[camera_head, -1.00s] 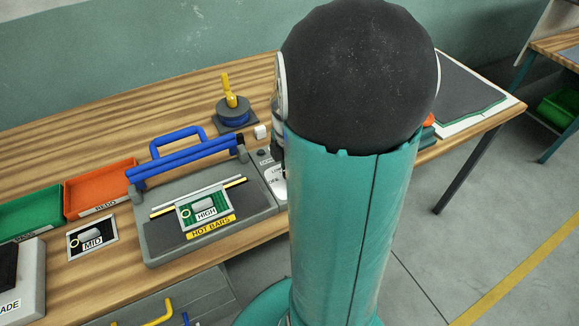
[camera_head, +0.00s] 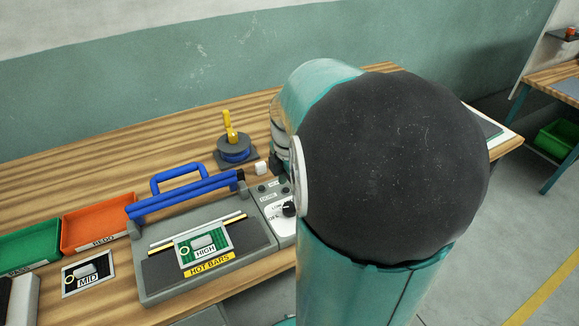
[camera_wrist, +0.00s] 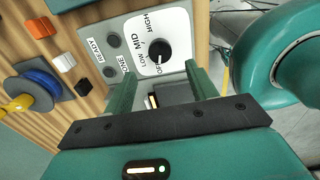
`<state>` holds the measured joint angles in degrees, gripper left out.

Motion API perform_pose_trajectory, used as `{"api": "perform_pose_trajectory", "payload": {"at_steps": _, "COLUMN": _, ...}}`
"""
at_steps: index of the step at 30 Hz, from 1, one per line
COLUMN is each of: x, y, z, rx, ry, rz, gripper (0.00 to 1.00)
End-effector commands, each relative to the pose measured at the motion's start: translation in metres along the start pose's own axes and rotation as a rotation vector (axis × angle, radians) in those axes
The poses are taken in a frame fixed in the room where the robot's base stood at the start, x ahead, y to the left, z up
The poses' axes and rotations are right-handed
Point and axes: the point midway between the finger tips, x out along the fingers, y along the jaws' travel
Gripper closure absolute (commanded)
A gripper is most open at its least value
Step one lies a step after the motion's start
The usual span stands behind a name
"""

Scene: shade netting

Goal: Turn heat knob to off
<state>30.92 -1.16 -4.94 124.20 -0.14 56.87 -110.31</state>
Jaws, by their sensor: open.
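The heat knob is a small black round dial on the white control panel of the grey hot bars machine. It shows in the head view (camera_head: 289,209) right of the heating bed and in the wrist view (camera_wrist: 158,50). Labels OFF, LOW, MID and HIGH surround it. A pale mark shows on the knob, but I cannot tell its setting surely. My gripper (camera_wrist: 162,71) is open and empty, its two green fingers apart on either side below the knob in the wrist view. They appear clear of it. In the head view my arm hides the fingers.
The machine's blue handle (camera_head: 180,185) stands raised left of the panel. A board marked HIGH (camera_head: 204,249) lies on the bed. A blue spool with a yellow handle (camera_head: 234,148) stands behind. Red (camera_head: 98,224) and green trays are at left. Small blocks, including an orange one (camera_wrist: 41,28), lie near the panel.

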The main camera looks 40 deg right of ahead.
Motion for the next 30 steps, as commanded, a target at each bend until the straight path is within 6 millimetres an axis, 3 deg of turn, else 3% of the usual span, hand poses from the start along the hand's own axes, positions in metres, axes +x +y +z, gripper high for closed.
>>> {"api": "perform_pose_trajectory", "payload": {"at_steps": 3, "x": -0.028, "y": 0.001, "z": 0.0, "rx": -0.001, "ry": -0.001, "rz": 0.005, "gripper": 0.43}}
{"api": "perform_pose_trajectory", "payload": {"at_steps": 10, "x": -0.059, "y": 0.0, "z": 0.0, "rx": -0.001, "ry": 0.0, "rz": 0.002, "gripper": 0.43}}
{"api": "perform_pose_trajectory", "payload": {"at_steps": 30, "x": -0.064, "y": 0.0, "z": -0.001, "rx": 0.001, "ry": 0.0, "rz": 0.001, "gripper": 0.43}}
